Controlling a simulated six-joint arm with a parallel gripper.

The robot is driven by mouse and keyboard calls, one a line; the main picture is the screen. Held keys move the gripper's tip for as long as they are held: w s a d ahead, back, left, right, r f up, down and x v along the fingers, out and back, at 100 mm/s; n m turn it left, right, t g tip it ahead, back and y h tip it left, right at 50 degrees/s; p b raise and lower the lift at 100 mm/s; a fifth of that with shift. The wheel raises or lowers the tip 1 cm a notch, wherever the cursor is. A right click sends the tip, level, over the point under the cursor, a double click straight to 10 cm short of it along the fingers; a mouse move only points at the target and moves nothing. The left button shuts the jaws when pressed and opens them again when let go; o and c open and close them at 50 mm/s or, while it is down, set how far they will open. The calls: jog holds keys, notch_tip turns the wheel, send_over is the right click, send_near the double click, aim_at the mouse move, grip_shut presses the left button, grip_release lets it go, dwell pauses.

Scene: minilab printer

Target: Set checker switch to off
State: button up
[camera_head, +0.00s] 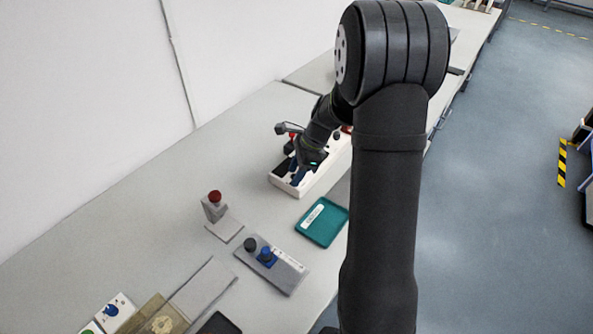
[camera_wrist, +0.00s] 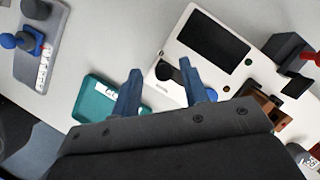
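A white device (camera_wrist: 182,40) with a black rectangular panel (camera_wrist: 213,40) lies below my gripper in the wrist view. It is the likely checker, but I cannot tell for sure. A dark round part (camera_wrist: 166,70) on its face shows between my fingertips, and a blue part (camera_wrist: 211,94) is partly hidden by the right finger. My gripper (camera_wrist: 160,76) has its two blue fingers apart, with nothing between them that it grips. In the head view the white device (camera_head: 318,180) is under my gripper (camera_head: 298,172), partly hidden by my arm. The switch position is not readable.
A teal tray (camera_head: 322,222) lies in front of the device. A grey plate (camera_head: 284,276) with black and blue knobs and a red-button post (camera_head: 214,208) stand nearer. A dark box with a red part (camera_wrist: 290,52) and a brown part (camera_wrist: 262,104) sit at right in the wrist view.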

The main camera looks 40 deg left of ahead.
jog(key=v, duration=1.7)
jog(key=shift+r, duration=0.2)
jog(key=x, duration=1.7)
jog(key=shift+f, duration=0.25)
jog(key=shift+w+r, duration=0.1)
